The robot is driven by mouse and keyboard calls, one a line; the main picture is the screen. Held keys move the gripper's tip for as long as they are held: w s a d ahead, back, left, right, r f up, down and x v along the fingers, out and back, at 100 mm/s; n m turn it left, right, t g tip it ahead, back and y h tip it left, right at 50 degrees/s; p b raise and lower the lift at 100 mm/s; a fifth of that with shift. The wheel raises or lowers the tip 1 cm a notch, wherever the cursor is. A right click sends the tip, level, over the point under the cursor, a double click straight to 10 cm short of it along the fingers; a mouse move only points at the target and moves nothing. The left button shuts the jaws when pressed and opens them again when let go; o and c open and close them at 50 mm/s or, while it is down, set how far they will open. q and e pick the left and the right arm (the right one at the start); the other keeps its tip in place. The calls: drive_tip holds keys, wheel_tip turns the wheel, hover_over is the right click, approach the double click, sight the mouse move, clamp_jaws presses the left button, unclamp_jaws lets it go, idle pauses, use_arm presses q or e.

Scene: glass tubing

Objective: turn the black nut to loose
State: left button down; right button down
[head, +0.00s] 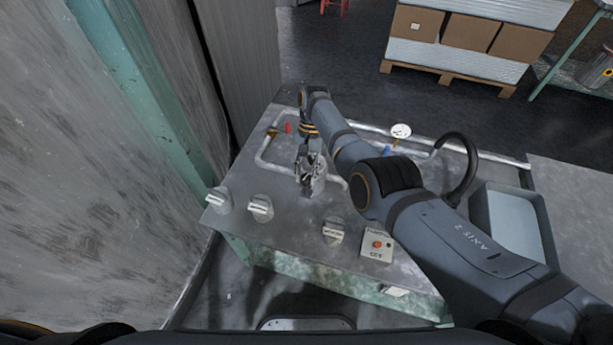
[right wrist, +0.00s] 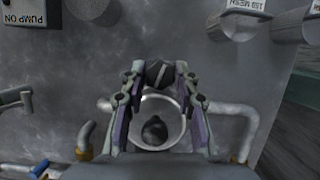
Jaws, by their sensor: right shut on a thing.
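The black nut (right wrist: 158,73) shows in the right wrist view as a small dark piece between my fingertips, above a pale round ring (right wrist: 170,103). A dark rounded end (right wrist: 154,130) sits inside that ring. My right gripper (right wrist: 158,72) is shut on the nut, one finger on each side. In the head view my right gripper (head: 311,178) points down over the middle of the grey metal bench (head: 290,226), and the nut cannot be made out there. My left gripper is not in view.
Pipes (head: 268,153) run around the gripper, with a red valve handle (head: 287,127), a blue handle (head: 386,150) and a gauge (head: 401,131). Knobs (head: 260,208) and a red-button box (head: 377,244) line the front edge. A wall stands at left; a grey bin (head: 515,225) at right.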

drive_tip(key=shift+n+h+b, duration=0.4)
drive_tip(key=shift+n+b, duration=0.3)
drive_tip(key=shift+n, duration=0.3)
drive_tip(key=c, duration=1.3)
unclamp_jaws()
